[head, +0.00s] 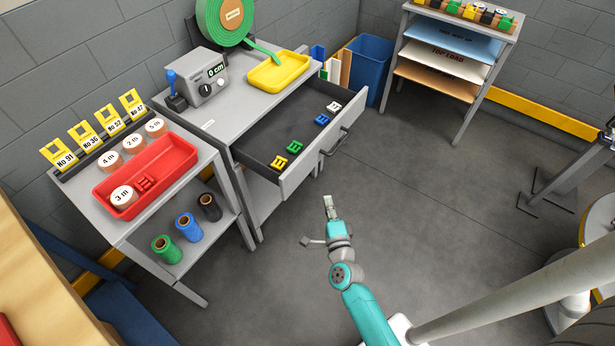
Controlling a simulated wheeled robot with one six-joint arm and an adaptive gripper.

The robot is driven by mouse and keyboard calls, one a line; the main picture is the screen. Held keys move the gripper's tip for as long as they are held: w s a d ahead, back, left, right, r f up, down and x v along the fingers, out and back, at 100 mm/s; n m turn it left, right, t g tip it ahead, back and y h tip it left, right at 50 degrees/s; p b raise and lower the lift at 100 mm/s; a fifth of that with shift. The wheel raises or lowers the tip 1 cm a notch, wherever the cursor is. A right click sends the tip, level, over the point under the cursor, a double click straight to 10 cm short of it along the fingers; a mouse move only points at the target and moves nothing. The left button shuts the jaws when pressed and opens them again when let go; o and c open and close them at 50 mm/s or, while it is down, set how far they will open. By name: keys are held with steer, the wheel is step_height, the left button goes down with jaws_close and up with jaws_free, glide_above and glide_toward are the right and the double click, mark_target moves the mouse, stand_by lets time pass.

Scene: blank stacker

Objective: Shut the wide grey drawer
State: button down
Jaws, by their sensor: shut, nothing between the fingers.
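The wide grey drawer (326,153) stands pulled out from the grey workbench (215,127). Its front panel faces right and carries a bar handle (336,142). Inside on its dark floor lie small clips: yellow (279,162), green (294,147), blue (322,119) and white (333,106). My gripper (328,200) is shut and empty. The inner depth of the drawer, under the bench top, is hidden.
On the bench are a yellow tray (280,72), a grey control box (205,80) and a green reel (222,20). A side table (125,221) with a red tray (148,178) stands left. A blue bin (373,62) is behind. The floor right of the drawer is clear.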

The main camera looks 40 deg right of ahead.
glide_toward(309, 163)
steer(key=w+d, duration=0.1)
steer(key=d, duration=0.3)
steer(key=w, duration=0.3)
steer(key=shift+w+a+f, duration=0.1)
steer(key=shift+w+a, duration=0.15)
steer(key=shift+a, duration=0.15)
steer(key=shift+w+a, duration=0.2)
steer(key=shift+w, duration=0.35)
